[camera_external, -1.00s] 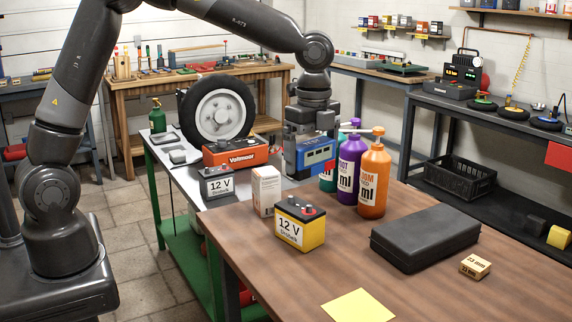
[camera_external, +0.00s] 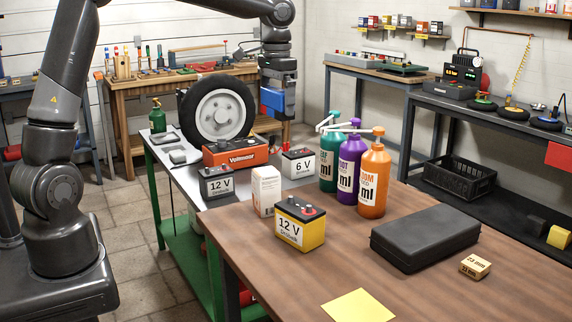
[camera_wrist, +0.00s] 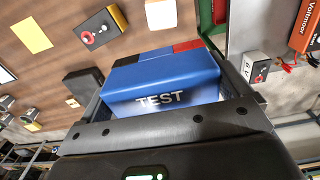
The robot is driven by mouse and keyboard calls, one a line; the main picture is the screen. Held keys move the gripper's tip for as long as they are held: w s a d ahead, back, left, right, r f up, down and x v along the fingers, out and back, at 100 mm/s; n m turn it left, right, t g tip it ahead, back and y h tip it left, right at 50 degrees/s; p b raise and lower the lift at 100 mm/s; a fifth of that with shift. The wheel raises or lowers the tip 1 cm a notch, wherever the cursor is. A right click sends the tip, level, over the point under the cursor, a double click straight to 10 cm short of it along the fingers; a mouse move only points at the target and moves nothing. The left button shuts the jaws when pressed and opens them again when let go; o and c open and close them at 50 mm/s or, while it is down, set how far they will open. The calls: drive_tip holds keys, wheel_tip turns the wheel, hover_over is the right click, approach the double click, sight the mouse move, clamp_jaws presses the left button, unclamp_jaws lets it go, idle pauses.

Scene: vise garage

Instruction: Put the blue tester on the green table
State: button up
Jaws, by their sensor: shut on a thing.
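The blue tester (camera_external: 278,103) is a blue box with a red patch, and it hangs in my gripper (camera_external: 278,88) high above the back of the green table (camera_external: 160,215). In the wrist view the tester (camera_wrist: 165,85) fills the space between my fingers, with "TEST" on its near face. The green table has green legs and a pale top and joins the brown wooden table (camera_external: 330,265). On the green table stand a red-orange Voltmoor unit (camera_external: 236,153), a 12 V battery (camera_external: 216,182), a 6 V battery (camera_external: 299,164) and a wheel (camera_external: 217,112).
Teal (camera_external: 329,165), purple (camera_external: 350,172) and orange (camera_external: 374,182) bottles stand close together at the wooden table's back edge. A white box (camera_external: 266,190), a yellow battery (camera_external: 300,224) and a black case (camera_external: 425,238) are also on it. Small grey items lie at the green table's left end.

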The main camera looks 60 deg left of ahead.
drive_tip(key=w+d+f+m, duration=0.1)
drive_tip(key=d+f+m, duration=0.15)
drive_tip(key=d, duration=0.55)
drive_tip(key=w+d+f+m, duration=0.15)
drive_tip(key=d+m, duration=0.25)
drive_tip(key=d, duration=0.5)
drive_tip(key=d+f+m, duration=0.3)
drive_tip(key=d, duration=0.5)
drive_tip(key=s+d+f+m, duration=0.3)
drive_tip(key=d, duration=0.4)
drive_tip(key=s+d+f+m, duration=0.2)
drive_tip(key=d+m, duration=0.1)
drive_tip(key=d, duration=0.5)
drive_tip(key=s+d+f+m, duration=0.3)
drive_tip(key=d, duration=0.4)
hover_over(405, 290)
drive_tip(key=shift+n, duration=0.25)
wheel_tip(405, 290, down, 7)
drive_tip(key=shift+r, duration=0.1)
drive_tip(key=shift+w+f, duration=0.1)
drive_tip(key=shift+f, duration=1.9)
drive_tip(key=shift+f, duration=0.2)
drive_tip(key=o, duration=0.7)
